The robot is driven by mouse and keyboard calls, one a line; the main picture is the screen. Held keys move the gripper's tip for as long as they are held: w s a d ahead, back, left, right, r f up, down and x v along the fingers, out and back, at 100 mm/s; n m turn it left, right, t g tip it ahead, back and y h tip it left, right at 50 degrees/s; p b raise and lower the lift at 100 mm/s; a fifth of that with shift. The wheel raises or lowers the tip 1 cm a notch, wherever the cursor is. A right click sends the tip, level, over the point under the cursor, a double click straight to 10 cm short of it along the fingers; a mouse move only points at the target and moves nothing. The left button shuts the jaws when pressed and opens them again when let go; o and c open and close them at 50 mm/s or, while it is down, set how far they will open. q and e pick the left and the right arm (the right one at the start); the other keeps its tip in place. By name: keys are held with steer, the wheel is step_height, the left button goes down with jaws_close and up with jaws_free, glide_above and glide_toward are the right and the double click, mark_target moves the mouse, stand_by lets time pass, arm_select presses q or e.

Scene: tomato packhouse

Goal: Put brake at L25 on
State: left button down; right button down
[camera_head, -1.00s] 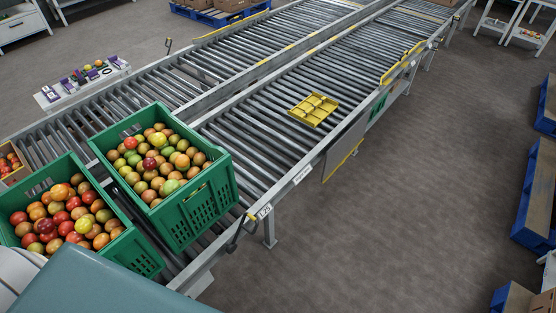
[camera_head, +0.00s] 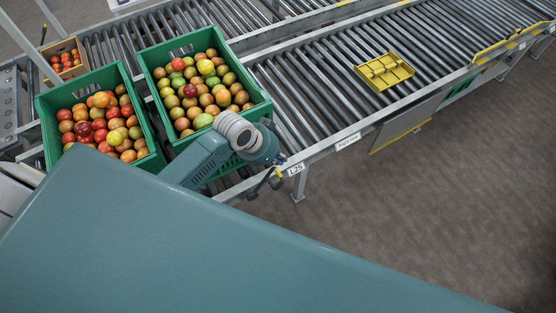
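The brake lever at L25 (camera_head: 264,184) is a dark handle with a yellow part on the near edge of the front conveyor. It sits just left of the white L25 label (camera_head: 296,169). My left gripper (camera_head: 281,160) is at the end of my teal and grey arm, close above the lever and the label. It is small and partly hidden by its own wrist, so I cannot tell whether its fingers are open or whether it touches the lever. My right gripper is out of view.
Two green crates of tomatoes, the right one (camera_head: 262,108) and the left one (camera_head: 42,115), stand on the rollers. My arm passes in front of the right crate. A yellow divided tray (camera_head: 384,72) lies further along. The floor at right (camera_head: 450,190) is clear.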

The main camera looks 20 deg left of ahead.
arm_select(q)
steer(key=shift+w+r, duration=0.25)
steer(key=shift+r, duration=0.45)
step_height(320, 180, down, 8)
steer(key=p, duration=0.1)
steer(key=shift+w+d+f+p, duration=0.15)
steer(key=shift+w+d+p, duration=0.05)
steer(key=shift+w+p, duration=0.2)
steer(key=shift+s, duration=0.1)
